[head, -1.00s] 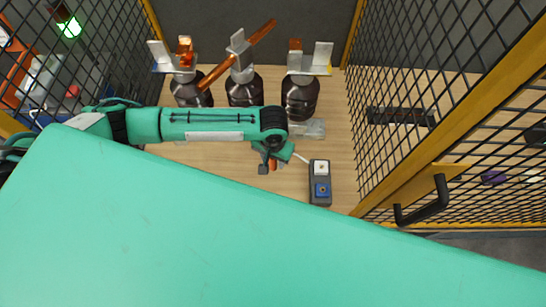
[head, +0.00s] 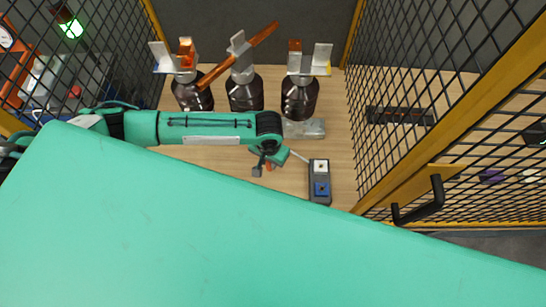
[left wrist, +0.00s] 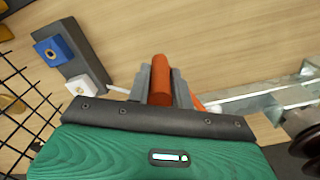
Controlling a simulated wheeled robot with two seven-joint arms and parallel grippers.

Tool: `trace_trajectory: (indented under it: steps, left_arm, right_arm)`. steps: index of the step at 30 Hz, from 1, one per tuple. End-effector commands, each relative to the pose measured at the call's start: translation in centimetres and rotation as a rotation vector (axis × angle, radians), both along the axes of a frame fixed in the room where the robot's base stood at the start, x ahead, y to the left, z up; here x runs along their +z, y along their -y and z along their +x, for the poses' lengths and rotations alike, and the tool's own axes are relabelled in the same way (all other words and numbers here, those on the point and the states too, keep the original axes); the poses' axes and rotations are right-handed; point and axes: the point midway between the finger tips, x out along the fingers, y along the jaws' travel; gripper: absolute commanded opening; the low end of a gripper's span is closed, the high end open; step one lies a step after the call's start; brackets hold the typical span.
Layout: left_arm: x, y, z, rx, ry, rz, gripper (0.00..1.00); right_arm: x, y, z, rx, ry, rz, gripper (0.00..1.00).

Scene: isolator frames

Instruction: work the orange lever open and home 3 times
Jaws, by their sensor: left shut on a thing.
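The orange lever (left wrist: 160,68) shows in the left wrist view as a rounded orange bar standing between the grey fingers of my left gripper (left wrist: 160,88). The fingers are shut on it, one on each side. In the head view, only a small orange bit shows at my left gripper (head: 263,167); my arm hides most of the lever there. A metal bracket (head: 304,129) lies just beyond the gripper, and it runs off to the right in the left wrist view (left wrist: 265,98). My right gripper is not in view.
A dark box with a white and a blue button (head: 319,181) sits just right of the gripper. Three dark round fittings with metal plates (head: 245,92) stand at the back, the middle one with a long orange bar. Mesh panels (head: 410,110) close both sides.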

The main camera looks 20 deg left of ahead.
Motion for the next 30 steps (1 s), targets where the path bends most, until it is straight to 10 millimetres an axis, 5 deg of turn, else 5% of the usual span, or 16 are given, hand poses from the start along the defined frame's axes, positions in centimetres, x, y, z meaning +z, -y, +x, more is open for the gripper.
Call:
trace_trajectory:
  steps: [7, 19, 20, 22, 30]
  left_arm:
    - [0.3, -3.0, -2.0, -0.149, -0.004, 0.004, 0.00]
    - [0.1, -3.4, -2.1, -0.184, 0.000, 0.002, 0.00]
    - [0.1, -3.4, -2.1, -0.184, 0.001, 0.003, 0.26]
    - [0.1, -3.4, -2.1, -0.184, 0.000, 0.002, 0.39]
    - [0.1, -3.4, -2.2, -0.184, -0.001, 0.002, 0.43]
  right_arm:
    - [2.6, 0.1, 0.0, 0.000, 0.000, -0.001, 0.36]
    - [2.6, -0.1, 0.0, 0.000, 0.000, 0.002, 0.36]
    - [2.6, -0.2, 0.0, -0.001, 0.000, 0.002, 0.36]
    - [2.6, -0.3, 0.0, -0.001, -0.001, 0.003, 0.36]
    - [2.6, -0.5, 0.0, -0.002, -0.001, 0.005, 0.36]
